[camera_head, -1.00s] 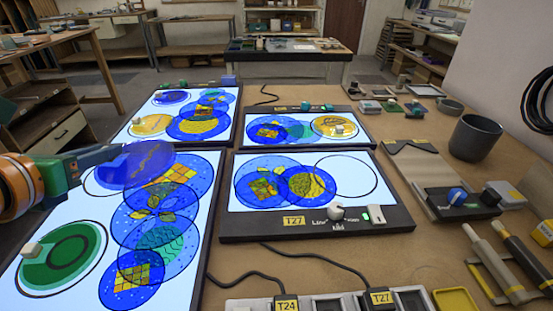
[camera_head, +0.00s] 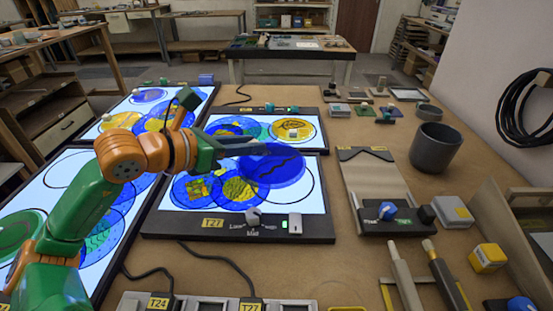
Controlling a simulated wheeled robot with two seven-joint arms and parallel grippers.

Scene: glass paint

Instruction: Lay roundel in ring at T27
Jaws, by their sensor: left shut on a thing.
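The blue roundel (camera_head: 272,168), with a dark wavy line across it, is held by its far left edge in my left gripper (camera_head: 256,146). That gripper is shut on it. The roundel seems to hover over the lit T27 panel (camera_head: 175,228). The black ring outline (camera_head: 313,188) is on the right of that panel. The roundel covers the ring's left and upper part in the picture, and the ring's right side shows bare white. Two blue patterned roundels, a left one (camera_head: 196,188) and a middle one (camera_head: 239,191), lie overlapping on the panel's left. My right gripper is not in view.
Behind is another lit panel (camera_head: 314,142) with roundels. A large lit panel (camera_head: 30,186) lies left, partly hidden by my left arm. Pens (camera_head: 402,277) lie at front right.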

